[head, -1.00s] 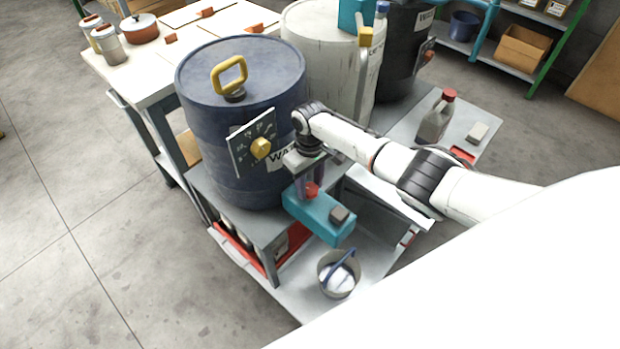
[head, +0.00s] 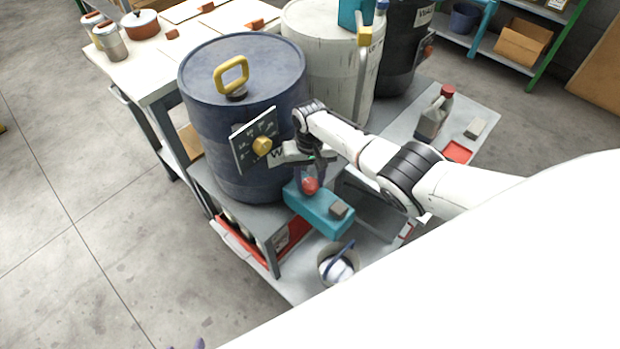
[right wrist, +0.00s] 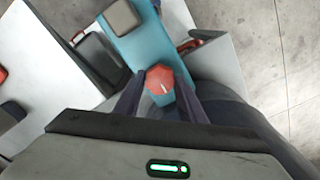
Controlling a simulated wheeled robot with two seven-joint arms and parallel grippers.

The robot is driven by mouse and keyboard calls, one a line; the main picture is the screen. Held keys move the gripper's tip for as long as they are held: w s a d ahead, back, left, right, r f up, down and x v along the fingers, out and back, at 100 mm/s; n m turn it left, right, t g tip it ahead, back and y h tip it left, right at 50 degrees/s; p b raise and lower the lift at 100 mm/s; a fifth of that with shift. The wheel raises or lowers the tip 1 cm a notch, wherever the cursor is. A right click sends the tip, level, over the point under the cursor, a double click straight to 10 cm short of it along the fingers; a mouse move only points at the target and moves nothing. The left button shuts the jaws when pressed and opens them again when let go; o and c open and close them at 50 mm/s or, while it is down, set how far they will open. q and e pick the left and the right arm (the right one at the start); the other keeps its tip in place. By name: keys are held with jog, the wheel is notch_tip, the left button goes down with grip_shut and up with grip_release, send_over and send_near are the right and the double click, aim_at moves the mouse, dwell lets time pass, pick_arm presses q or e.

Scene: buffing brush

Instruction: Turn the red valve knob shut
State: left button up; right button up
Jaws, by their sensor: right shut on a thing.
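The red valve knob (head: 310,186) sits on top of a teal block-shaped fitting (head: 318,211) at the front of the blue drum (head: 235,150). In the right wrist view the red knob (right wrist: 160,79) is many-sided with a pale mark on its top. My right gripper (head: 309,178) comes from above and is shut on the knob, one finger on each side. In the right wrist view its fingers (right wrist: 160,95) flank the knob. My left gripper is not in view.
A gauge panel with a yellow knob (head: 262,146) is on the drum, close left of my right gripper. A grey block (head: 339,211) sits on the fitting's near end. A bottle (head: 435,115) stands right, on the bench.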

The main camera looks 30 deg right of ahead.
aim_at(310, 183)
jog(key=shift+w+r, duration=0.1)
jog(key=o, duration=1)
jog(key=shift+o, duration=0.2)
notch_tip(310, 183, up, 3)
jog(key=shift+f+p, duration=0.1)
jog(key=shift+p, duration=0.8)
jog(key=shift+r, duration=0.35)
notch_tip(310, 183, up, 7)
jog(key=shift+f, duration=0.15)
